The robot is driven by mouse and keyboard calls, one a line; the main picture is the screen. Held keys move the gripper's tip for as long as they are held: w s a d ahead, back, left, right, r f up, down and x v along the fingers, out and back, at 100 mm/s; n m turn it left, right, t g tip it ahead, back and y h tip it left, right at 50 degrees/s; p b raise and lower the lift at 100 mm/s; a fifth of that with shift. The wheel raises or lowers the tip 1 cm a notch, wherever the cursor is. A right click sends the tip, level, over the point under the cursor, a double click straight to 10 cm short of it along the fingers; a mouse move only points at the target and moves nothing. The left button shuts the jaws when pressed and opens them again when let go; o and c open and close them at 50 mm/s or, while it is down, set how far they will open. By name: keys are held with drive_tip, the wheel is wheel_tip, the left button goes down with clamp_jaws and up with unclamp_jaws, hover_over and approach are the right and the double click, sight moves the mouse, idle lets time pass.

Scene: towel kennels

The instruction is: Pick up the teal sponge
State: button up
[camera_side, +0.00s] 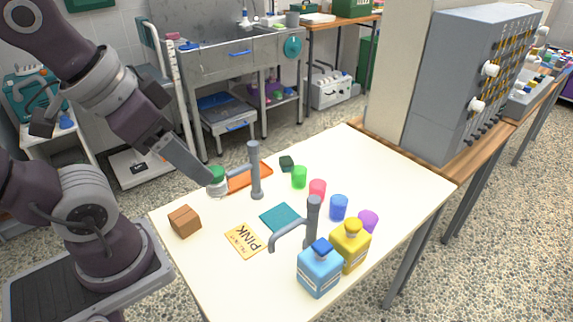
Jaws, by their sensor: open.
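A flat teal square (280,218), the only teal sponge-like thing on the table, lies flat near the middle of the white table (190,275). My gripper (209,183) is open, at the far left part of the table, pointing down and to the right. Its tip is close to a small clear jar with a green lid (217,176); I cannot tell whether they touch. The gripper is well apart from the teal square, up and to the left of it in the picture. The gap between the fingers is hard to see from this side.
A grey post (255,172) and a grey hooked stand (312,222) rise on either side of the teal square.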

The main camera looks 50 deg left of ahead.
drive_tip(key=w+a+r+n+g+h, duration=0.1)
drive_tip(key=w+n, duration=0.1)
drive_tip(key=w, duration=0.4)
drive_tip(key=w+a+r+n, duration=0.1)
drive_tip(key=w+r+n, duration=0.1)
drive_tip(key=w, duration=0.3)
drive_tip(key=n+g+y, duration=0.3)
drive_tip(key=n+g, duration=0.1)
drive_tip(key=n, duration=0.5)
hover_over(287, 160)
drive_tip(key=d, duration=0.2)
drive_tip(key=f, duration=2.7)
drive_tip(key=shift+s+a+f, duration=0.2)
drive_tip(key=shift+s+f, duration=0.1)
drive_tip(key=shift+f, duration=0.1)
drive_tip(key=shift+n, duration=0.3)
drive_tip(key=f, duration=0.3)
drive_tip(key=a+f, duration=0.1)
drive_tip(key=f, duration=0.2)
drive_tip(key=shift+w+a+f, duration=0.1)
drive_tip(key=shift+a+f, duration=0.05)
drive_tip(key=shift+f, duration=0.5)
clamp_jaws()
